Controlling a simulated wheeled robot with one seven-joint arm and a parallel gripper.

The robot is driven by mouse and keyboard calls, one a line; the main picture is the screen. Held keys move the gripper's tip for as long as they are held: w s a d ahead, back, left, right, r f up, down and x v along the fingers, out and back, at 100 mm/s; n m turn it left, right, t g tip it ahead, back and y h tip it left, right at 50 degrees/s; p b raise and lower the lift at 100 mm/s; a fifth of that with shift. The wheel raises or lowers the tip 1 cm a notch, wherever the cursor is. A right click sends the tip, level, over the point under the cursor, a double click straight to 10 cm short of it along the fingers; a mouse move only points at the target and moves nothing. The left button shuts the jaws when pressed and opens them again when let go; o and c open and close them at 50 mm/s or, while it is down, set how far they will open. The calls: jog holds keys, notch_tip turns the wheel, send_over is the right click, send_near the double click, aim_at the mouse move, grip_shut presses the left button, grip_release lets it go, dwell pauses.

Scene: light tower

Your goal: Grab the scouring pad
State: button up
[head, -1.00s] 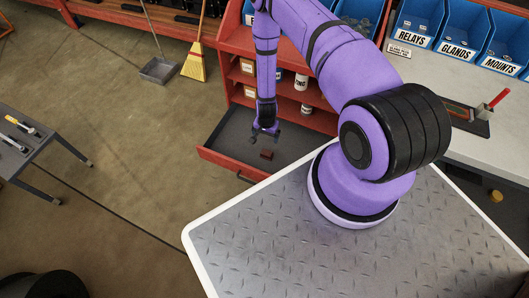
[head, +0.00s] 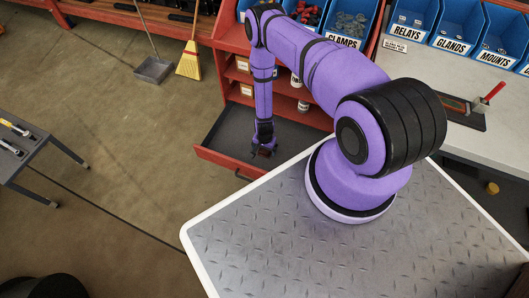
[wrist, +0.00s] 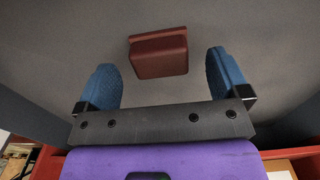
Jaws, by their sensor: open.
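The scouring pad looks like a small reddish-brown block (wrist: 158,54) on the grey floor of an open drawer. In the wrist view it lies ahead, between the lines of the two blue fingers and beyond or level with their tips. My gripper (wrist: 162,72) is open, with nothing between its fingers that I can see it touching. In the head view my gripper (head: 262,149) hangs down inside the drawer right at the pad, which is mostly hidden there.
The drawer (head: 222,158) is pulled out of a red cabinet, and its walls surround my gripper. Shelves with small boxes and white containers (head: 302,106) stand just behind. Blue bins (head: 405,22) line the bench at right. The drawer floor around the pad is clear.

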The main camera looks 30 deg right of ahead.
jog(key=shift+f, duration=1.1)
jog(key=c, duration=1)
jog(key=shift+r, duration=0.1)
